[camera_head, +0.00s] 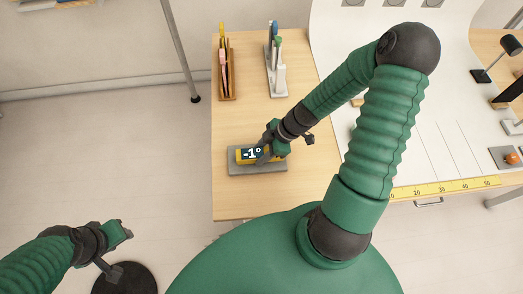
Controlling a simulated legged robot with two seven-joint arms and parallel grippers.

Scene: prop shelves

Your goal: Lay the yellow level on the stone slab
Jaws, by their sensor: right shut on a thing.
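The yellow level (241,154) has a dark display reading -1° and sits at the stone slab, within its outline. The stone slab (240,169) is a grey rectangle near the front of the wooden table. My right gripper (266,153) comes in from the upper right and is shut on the level's right part, hiding that end. Whether the level's underside fully rests on the slab cannot be told. My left gripper (122,236) is over the floor at the lower left, away from the table. Its jaw opening cannot be made out.
A wooden holder (228,85) and a light holder (279,82) with upright items stand at the back of the wooden table (232,201). A white board with a yellow ruler (440,188) lies to the right. The table's middle is clear.

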